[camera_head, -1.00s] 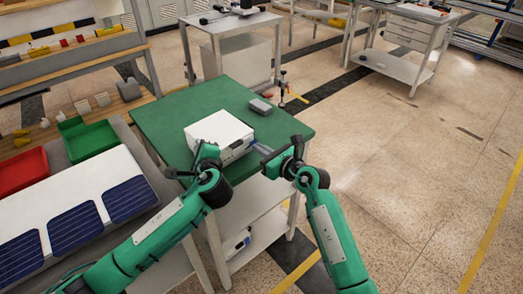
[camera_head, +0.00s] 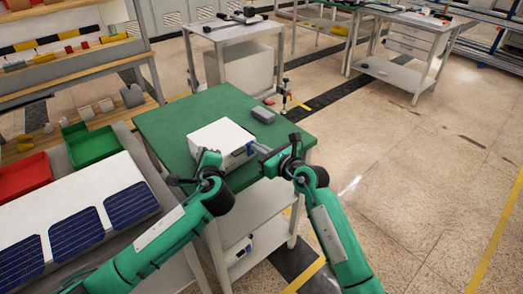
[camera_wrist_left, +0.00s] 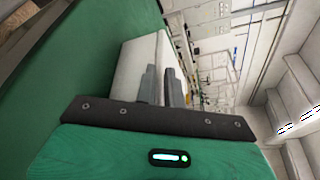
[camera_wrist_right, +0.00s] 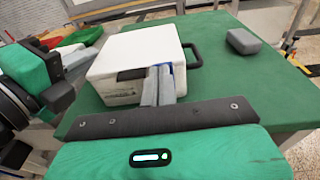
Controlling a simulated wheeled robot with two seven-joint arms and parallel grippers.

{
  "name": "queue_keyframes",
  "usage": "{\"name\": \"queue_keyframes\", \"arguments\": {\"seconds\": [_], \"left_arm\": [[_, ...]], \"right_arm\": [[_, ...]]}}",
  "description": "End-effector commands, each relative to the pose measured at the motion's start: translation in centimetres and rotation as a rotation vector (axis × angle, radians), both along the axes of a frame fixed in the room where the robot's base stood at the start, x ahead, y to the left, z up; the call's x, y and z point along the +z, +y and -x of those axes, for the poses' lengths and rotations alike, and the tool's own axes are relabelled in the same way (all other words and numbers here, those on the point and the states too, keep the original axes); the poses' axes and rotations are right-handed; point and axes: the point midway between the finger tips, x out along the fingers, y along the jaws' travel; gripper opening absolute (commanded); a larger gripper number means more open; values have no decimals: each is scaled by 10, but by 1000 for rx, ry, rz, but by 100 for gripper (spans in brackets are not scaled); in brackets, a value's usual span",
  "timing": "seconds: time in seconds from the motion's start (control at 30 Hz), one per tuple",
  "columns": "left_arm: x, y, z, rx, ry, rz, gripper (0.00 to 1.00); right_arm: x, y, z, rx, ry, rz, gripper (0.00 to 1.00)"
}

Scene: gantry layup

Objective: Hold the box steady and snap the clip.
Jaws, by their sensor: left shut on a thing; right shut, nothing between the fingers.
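The white box (camera_head: 220,134) sits on the green table (camera_head: 167,126). My left gripper (camera_head: 203,160) is at the box's near left side, its fingers shut on the box; the box also shows in the left wrist view (camera_wrist_left: 137,62). My right gripper (camera_head: 260,149) is shut and empty at the box's front face. In the right wrist view its fingertips (camera_wrist_right: 158,82) are against or very close to a blue clip (camera_wrist_right: 168,68) and partly cover it. I cannot tell whether the clip is snapped. A dark handle (camera_wrist_right: 193,55) stands out from the box's side.
A grey block (camera_head: 263,114) lies on the table behind the box to the right. Red (camera_head: 25,175) and green (camera_head: 92,147) bins and dark blue panels (camera_head: 76,233) are at the left. The table's right edge is close to my right gripper.

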Motion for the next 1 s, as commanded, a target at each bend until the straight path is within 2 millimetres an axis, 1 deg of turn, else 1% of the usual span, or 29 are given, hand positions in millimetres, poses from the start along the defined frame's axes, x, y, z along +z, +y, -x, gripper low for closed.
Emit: {"name": "queue_keyframes", "arguments": {"seconds": [0.03, 0.17, 0.27, 0.37, 0.5, 0.7, 0.83, 1.0], "left_arm": [[-18, -3, 4, -5, 34, -1, 0], [-18, -3, 4, -5, 34, -1, 0], [-18, -3, 4, -5, 34, -1, 0], [-18, -3, 4, -5, 34, -1, 0], [-18, -3, 4, -5, 34, -1, 0], [-18, -3, 4, -5, 34, -1, 0], [-18, -3, 4, -5, 34, -1, 0], [-18, -3, 4, -5, 34, -1, 0]], "right_arm": [[-2, -1, 1, 0, 0, 0, 0], [-3, -7, 7, -1, 0, 1, 0], [-1, -16, 19, -1, -3, 2, 0], [1, -29, 35, -1, -6, 2, 0], [26, -44, 51, 0, -10, 0, 0], [54, -64, 72, 0, -8, 1, 0], [65, -72, 81, 0, -6, 1, 0], [72, -76, 85, -1, -6, 0, 0]]}}
